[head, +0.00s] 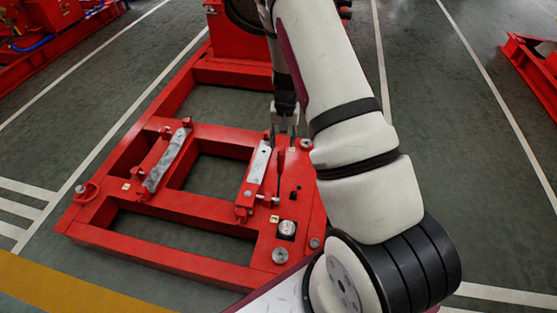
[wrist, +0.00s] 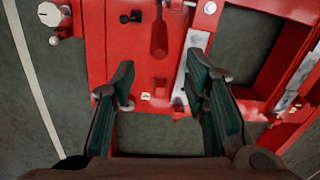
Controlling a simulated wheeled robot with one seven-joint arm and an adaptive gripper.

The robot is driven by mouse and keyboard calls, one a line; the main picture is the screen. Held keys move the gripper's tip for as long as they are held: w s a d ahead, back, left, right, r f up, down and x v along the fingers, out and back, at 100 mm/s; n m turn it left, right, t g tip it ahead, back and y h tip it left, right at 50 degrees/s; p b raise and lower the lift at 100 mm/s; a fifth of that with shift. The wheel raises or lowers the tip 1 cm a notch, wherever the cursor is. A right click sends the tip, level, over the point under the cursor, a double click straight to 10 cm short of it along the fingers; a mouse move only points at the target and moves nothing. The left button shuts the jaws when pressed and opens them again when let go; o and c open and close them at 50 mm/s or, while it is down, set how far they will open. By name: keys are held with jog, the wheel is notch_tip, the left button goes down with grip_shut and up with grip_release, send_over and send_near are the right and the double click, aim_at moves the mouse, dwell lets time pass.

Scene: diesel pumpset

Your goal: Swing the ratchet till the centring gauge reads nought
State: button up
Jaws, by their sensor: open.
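My gripper (head: 283,131) hangs over the far end of the right-hand pad, pointing down. Its jaws are apart and empty, and they also show in the wrist view (wrist: 167,84). A red-handled tool, apparently the ratchet (head: 281,163), sits beside the long pale pad (head: 259,164), with a thin dark shaft towards the near side. In the wrist view its red handle (wrist: 159,38) lies ahead of the gap between the fingers, not gripped. A round pale dial, apparently the centring gauge (head: 287,228), sits near the frame's near right corner. Its reading is too small to tell.
The red base frame (head: 185,205) has open bays and a second pale pad (head: 167,160) at left. A small black fitting (wrist: 130,16) and a white round knob (wrist: 50,14) show in the wrist view.

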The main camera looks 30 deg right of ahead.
aim_at(282, 154)
notch_tip(282, 154, down, 10)
jog(key=b, duration=0.3)
jog(key=shift+w+a+r, duration=0.1)
jog(key=shift+w+r, duration=0.05)
grip_shut()
